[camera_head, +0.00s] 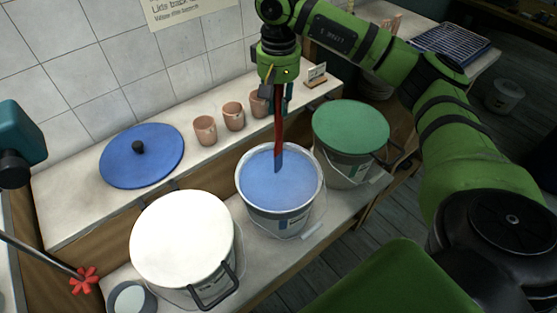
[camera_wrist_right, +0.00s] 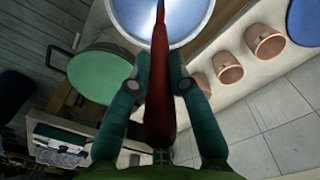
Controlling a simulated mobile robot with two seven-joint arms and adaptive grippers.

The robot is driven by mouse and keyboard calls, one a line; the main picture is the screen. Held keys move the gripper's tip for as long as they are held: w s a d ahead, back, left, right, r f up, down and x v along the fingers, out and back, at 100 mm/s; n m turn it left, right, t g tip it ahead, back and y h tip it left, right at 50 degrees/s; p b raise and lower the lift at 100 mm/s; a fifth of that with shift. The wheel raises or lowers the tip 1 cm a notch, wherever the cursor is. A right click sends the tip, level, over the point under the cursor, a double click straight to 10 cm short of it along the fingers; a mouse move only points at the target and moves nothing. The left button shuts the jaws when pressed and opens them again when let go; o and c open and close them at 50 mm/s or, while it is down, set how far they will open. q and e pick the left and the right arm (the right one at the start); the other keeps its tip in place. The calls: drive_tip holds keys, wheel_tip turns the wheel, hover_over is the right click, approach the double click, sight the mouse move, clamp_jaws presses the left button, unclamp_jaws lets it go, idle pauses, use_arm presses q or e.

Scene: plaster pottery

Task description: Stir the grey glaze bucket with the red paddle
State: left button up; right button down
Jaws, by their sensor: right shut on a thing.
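The grey glaze bucket (camera_head: 283,222) stands open on the lower shelf, with blue glaze (camera_head: 258,180) inside. The red paddle (camera_head: 278,125) hangs nearly upright over it, its lower end bluish and within the bucket's rim. I cannot tell how deep the tip is in the glaze. My right gripper (camera_head: 274,92) is above the bucket, shut on the paddle's handle. In the right wrist view the gripper (camera_wrist_right: 158,75) has a finger on each side of the red handle (camera_wrist_right: 158,105). The bucket's rim shows at the top. My left gripper is not in view.
A white-lidded bucket (camera_head: 182,238) stands left of the glaze bucket, a green-lidded bucket (camera_head: 350,128) right. Behind, a ledge holds a blue lid (camera_head: 142,160), clay cups (camera_head: 233,117) and a small sign (camera_head: 316,75). A rod with a red end (camera_head: 83,280) reaches in at left.

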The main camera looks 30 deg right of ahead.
wheel_tip(320, 180, up, 8)
drive_tip(key=p, duration=0.5)
drive_tip(key=shift+r, duration=0.15)
